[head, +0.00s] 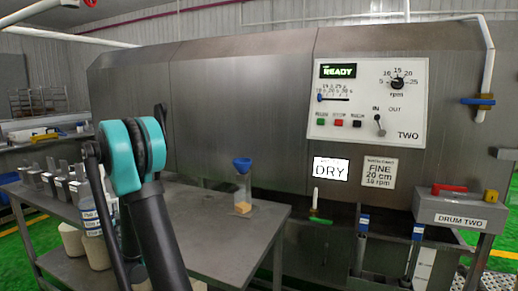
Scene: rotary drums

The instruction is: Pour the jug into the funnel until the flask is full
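A clear flask (243,189) stands upright on the grey table in the head view, with a small amount of orange-yellow material at its bottom. A blue funnel (242,164) sits in its top. I cannot pick out the jug for certain. Pale cream containers (72,239) stand low at the left, partly hidden by my arm. A clear bottle with a blue-and-white label (92,222) is beside my arm; its writing is too small to read. My teal and black arm rises in the left foreground. My gripper is not visible.
The grey metal table (222,236) has bare room around the flask. Several small metal boxes (50,182) line its left side. A large steel drum housing (240,100) stands behind, with a control panel (368,99) marked TWO. A grey DRUM TWO box (461,210) is at right.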

